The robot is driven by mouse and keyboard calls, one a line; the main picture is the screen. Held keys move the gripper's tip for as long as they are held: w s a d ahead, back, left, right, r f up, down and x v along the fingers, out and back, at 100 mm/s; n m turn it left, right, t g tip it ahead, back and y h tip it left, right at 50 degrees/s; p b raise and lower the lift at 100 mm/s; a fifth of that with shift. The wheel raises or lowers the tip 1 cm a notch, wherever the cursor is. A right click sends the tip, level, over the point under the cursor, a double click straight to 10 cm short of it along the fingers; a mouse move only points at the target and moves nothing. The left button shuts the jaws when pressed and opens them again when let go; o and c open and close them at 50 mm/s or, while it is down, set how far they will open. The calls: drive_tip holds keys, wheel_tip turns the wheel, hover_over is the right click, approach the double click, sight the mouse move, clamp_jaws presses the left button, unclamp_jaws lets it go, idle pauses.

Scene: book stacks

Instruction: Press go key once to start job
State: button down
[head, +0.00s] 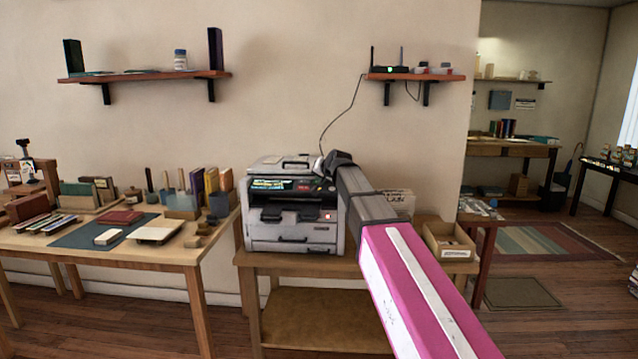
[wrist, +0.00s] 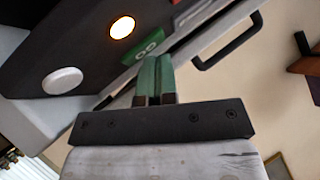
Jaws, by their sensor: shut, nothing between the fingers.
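The printer (head: 292,235) stands on a wooden table in the head view, with a lit display (head: 268,184) on its front panel. In the wrist view its dark panel fills the upper left. The green go key (wrist: 143,47) sits there beside a glowing orange round light (wrist: 122,27) and a white round button (wrist: 62,81). My gripper (wrist: 155,60) is shut and empty, its green fingertips at the lower edge of the go key. I cannot tell whether they touch it. In the head view my arm reaches the printer's upper right and hides that part of the panel.
A dark handle (wrist: 228,45) sticks out right of the fingers in the wrist view. A cardboard box (head: 448,242) stands right of the printer. A wooden table (head: 150,252) with books and tools is at left. A shelf with a router (head: 390,70) hangs above.

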sight(320, 188)
drive_tip(key=shift+s+r, duration=0.2)
drive_tip(key=shift+r, duration=0.4)
drive_tip(key=shift+r, duration=0.1)
drive_tip(key=r, duration=0.1)
drive_tip(key=s+r, duration=0.1)
drive_tip(key=r, duration=0.3)
drive_tip(key=shift+s+r, duration=0.25)
drive_tip(key=shift+s, duration=0.15)
drive_tip(key=shift+s, duration=0.1)
idle(0.6)
